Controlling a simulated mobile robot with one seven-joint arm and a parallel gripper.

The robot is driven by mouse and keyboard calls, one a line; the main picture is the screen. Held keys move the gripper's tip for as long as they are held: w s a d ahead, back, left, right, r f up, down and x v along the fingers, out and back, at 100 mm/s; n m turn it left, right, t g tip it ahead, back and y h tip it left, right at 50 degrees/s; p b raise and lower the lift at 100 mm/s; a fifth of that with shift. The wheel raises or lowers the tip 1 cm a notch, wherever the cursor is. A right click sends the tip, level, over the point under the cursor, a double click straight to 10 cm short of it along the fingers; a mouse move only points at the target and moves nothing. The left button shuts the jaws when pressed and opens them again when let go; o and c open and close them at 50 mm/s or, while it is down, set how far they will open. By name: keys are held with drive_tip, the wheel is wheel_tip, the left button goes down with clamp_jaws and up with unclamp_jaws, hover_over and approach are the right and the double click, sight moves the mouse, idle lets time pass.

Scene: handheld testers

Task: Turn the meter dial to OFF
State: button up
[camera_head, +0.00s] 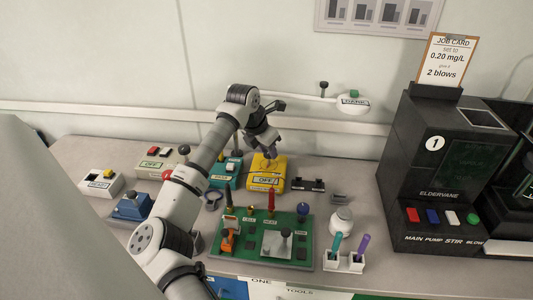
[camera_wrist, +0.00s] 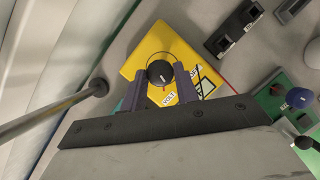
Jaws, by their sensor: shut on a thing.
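The yellow meter (camera_head: 267,182) stands on the bench near the middle in the head view, with a label reading OFF on its front. In the wrist view the yellow meter (camera_wrist: 188,55) lies below my gripper, with a VOLT label on its face. Its round black dial (camera_wrist: 159,72) with a small white mark sits between my two fingers. My gripper (camera_wrist: 172,80) is shut on the dial, one finger on each side. In the head view my gripper (camera_head: 268,150) hides part of the meter's top, and the dial's pointing is hard to read.
A teal device (camera_head: 225,172) stands just left of the meter, and a black fixture (camera_head: 308,185) to its right. A green board (camera_head: 262,240) with several tools lies in front. A black ELDERVANE machine (camera_head: 425,170) stands at right. A grey rod (camera_wrist: 55,115) passes close by my gripper.

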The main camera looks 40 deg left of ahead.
drive_tip(key=n+y+b, duration=0.1)
drive_tip(key=n, duration=0.1)
drive_tip(key=n+b, duration=0.2)
drive_tip(key=n+y+b, duration=0.1)
drive_tip(key=n+b, duration=0.1)
drive_tip(key=shift+d+f+g+y, duration=0.2)
drive_tip(key=shift+d+g+y, duration=0.05)
drive_tip(key=shift+g+y, duration=0.05)
drive_tip(key=n+b, duration=0.2)
drive_tip(key=n+g+y+b, duration=0.1)
drive_tip(key=n+b, duration=0.1)
drive_tip(key=n, duration=0.1)
drive_tip(key=shift+w+d+r, duration=0.15)
drive_tip(key=shift+n, duration=0.5)
drive_tip(key=o, duration=1)
drive_tip(key=shift+y, duration=0.3)
drive_tip(key=shift+c, duration=0.2)
drive_tip(key=shift+r, duration=0.1)
drive_tip(key=v, duration=1.3)
drive_tip(key=shift+w+r+b, duration=0.15)
drive_tip(key=shift+r+b, duration=0.25)
